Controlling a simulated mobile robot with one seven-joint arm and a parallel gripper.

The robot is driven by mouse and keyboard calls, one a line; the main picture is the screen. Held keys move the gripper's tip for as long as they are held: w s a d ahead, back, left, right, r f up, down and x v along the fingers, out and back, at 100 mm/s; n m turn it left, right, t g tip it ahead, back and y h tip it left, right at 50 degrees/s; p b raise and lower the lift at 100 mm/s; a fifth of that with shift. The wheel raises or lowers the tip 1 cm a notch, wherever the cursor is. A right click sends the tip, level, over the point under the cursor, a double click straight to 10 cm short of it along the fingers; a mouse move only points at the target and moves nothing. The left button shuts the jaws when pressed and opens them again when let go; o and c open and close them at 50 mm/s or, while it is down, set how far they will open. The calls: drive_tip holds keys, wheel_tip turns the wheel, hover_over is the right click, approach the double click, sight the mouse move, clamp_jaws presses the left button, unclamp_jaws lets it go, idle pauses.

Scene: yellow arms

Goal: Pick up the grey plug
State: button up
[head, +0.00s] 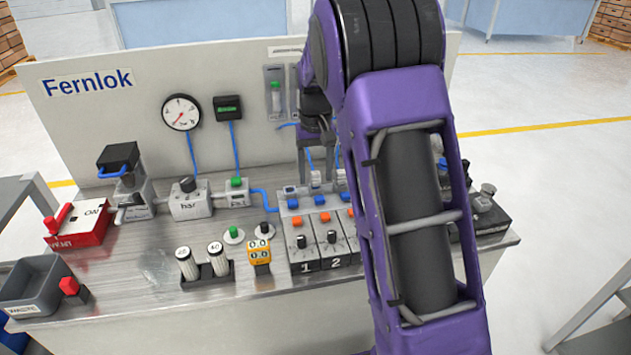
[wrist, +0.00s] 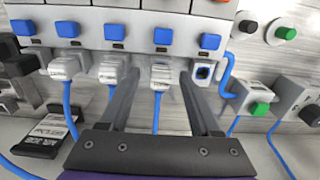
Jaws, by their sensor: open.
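In the wrist view, three grey plugs with blue cables sit in a row at the back of the valve block (wrist: 150,22): a left plug (wrist: 65,67), a middle plug (wrist: 111,69) and a right plug (wrist: 162,72). My gripper (wrist: 159,80) is open, with one finger on each side of the right plug; whether either finger touches it I cannot tell. In the head view, a grey plug (head: 316,178) shows behind the valve block, below my gripper, which my arm partly hides.
Blue cables run close around the fingers. A dark labelled block (wrist: 52,135) lies left in the wrist view, and a fitting with a green button (wrist: 258,108) stands right. The gauge panel (head: 130,100) rises behind. Free bench top (head: 150,265) lies front left.

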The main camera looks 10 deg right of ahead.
sight(315, 173)
drive_tip(key=shift+f, duration=0.7)
clamp_jaws()
drive_tip(key=shift+r, duration=0.1)
wheel_tip(315, 173, up, 10)
drive_tip(key=shift+f+p, duration=0.1)
drive_tip(key=shift+p, duration=0.6)
